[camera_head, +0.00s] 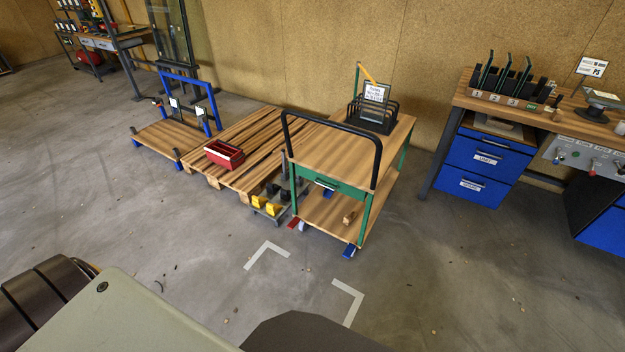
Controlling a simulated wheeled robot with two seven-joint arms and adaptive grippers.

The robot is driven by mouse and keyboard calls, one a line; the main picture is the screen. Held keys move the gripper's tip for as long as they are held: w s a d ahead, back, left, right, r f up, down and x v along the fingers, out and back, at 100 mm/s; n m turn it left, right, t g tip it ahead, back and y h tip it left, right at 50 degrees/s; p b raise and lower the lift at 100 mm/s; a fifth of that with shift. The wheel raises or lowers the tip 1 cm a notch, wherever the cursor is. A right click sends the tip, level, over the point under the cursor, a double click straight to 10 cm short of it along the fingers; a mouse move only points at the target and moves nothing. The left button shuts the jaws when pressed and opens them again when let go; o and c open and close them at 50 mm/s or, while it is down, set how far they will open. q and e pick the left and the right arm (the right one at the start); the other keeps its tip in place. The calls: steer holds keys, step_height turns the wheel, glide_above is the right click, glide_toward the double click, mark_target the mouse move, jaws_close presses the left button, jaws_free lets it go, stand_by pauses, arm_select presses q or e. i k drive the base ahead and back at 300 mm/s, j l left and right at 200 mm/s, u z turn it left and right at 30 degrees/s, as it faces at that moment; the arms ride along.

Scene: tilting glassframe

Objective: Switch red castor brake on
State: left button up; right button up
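A trolley with a wooden top (325,152), green legs and a black push handle (284,140) stands in the middle of the view. A small red castor brake pedal (293,223) sticks out at its near left corner, beside a pale castor wheel (303,228). The pedal is small, and I cannot tell whether it is up or pressed down. A blue castor pedal (349,251) is at the near right corner, and another blue part (328,193) shows under the drawer. Neither of my grippers is in view; only parts of my own body show along the bottom edge.
Corner floor marks (268,253) lie on clear concrete in front of the trolley. Yellow-and-grey parts (268,205) stand close left of the red pedal. A pallet (245,180) carries a red box (224,154). A workbench with blue drawers (482,158) is at right.

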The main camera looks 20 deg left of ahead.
mark_target(296, 220)
steer(key=j+u, duration=0.1)
steer(key=u, duration=1)
steer(key=i+l, duration=0.05)
